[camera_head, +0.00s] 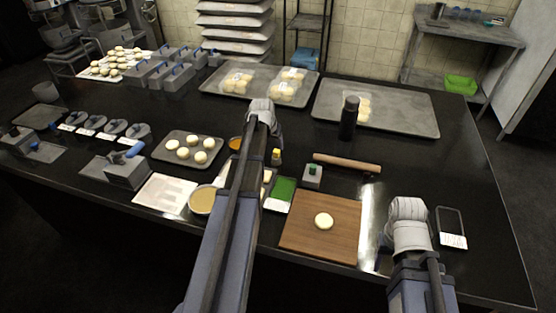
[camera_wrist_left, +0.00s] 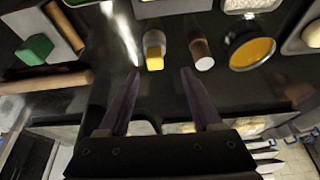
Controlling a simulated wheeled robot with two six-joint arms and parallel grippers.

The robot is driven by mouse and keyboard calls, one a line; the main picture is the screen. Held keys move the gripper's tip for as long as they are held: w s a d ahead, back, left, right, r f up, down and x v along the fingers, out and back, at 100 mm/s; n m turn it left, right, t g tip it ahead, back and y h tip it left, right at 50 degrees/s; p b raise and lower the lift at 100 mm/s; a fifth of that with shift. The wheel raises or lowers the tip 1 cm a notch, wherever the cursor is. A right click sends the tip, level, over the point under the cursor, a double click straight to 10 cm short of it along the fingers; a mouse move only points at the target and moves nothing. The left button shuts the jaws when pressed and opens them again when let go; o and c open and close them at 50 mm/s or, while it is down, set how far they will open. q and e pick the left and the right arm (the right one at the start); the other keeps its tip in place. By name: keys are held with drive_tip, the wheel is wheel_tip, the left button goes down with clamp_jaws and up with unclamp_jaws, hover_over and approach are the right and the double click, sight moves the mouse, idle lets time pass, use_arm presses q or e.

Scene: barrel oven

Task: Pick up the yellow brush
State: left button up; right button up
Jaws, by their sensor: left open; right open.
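A small upright object with a yellow top (camera_head: 276,157), which looks like the yellow brush, stands on the black counter just right of my left arm. It also shows in the left wrist view (camera_wrist_left: 154,50), ahead of and between my left fingers. My left gripper (camera_wrist_left: 158,72) is open and empty, its two dark fingers apart and short of the yellow object. In the head view my left wrist (camera_head: 262,112) hides the fingers. My right gripper (camera_head: 408,222) is over the counter's right front; its fingers are hidden in this view.
A brown-and-white cylinder (camera_wrist_left: 201,54) and an orange-filled bowl (camera_wrist_left: 252,50) stand right of the yellow object in the wrist view. A grey box with a green top (camera_head: 312,175), rolling pin (camera_head: 347,163), black bottle (camera_head: 349,118) and wooden board (camera_head: 340,237) are nearby.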

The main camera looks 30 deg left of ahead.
sight(276, 150)
use_arm(q)
drive_tip(key=shift+d+b+x, duration=0.2)
drive_tip(key=shift+b+x, duration=1.1)
drive_tip(key=shift+x, duration=0.3)
drive_tip(key=shift+d+b+x, duration=0.15)
drive_tip(key=shift+b+x, duration=1.1)
drive_tip(key=shift+x, duration=0.3)
drive_tip(key=shift+s, duration=0.1)
clamp_jaws()
